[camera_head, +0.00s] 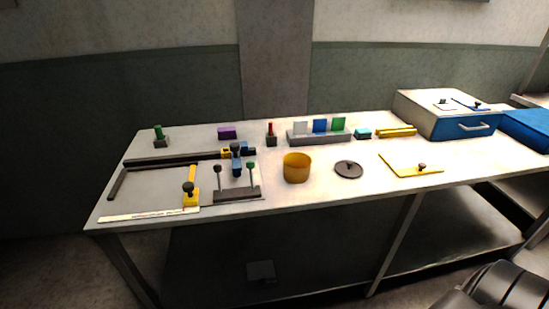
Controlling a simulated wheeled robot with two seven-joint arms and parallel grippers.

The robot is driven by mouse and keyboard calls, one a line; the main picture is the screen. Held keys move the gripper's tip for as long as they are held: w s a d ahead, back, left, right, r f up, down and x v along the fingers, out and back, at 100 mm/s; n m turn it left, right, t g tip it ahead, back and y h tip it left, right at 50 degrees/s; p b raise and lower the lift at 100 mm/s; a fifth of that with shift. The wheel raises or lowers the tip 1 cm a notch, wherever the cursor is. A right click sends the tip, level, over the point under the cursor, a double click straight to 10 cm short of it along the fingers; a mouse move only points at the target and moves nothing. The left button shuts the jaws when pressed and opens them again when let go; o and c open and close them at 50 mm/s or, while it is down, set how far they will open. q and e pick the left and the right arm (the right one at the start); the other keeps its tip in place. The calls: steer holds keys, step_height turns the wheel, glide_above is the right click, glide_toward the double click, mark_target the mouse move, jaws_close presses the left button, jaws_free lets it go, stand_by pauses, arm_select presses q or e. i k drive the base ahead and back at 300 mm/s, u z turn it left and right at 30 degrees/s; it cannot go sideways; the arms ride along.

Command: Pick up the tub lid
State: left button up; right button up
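The tub lid looks to be the dark round disc with a small knob (348,169), lying flat on the table. It is just right of an open yellow-orange tub (297,169), apart from it. Nothing covers the lid. Neither of my grippers can be made out in the head view. A black ribbed shape, cut off by the frame, shows at the bottom right corner; I cannot tell what it is.
A black stand with knobbed levers (237,194) is left of the tub. A rack with coloured cards (318,137) stands behind. A blue-fronted drawer box (465,127) is at right. Table front near the lid is clear.

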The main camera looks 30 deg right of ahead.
mark_target(347, 169)
steer(key=z, duration=1.5)
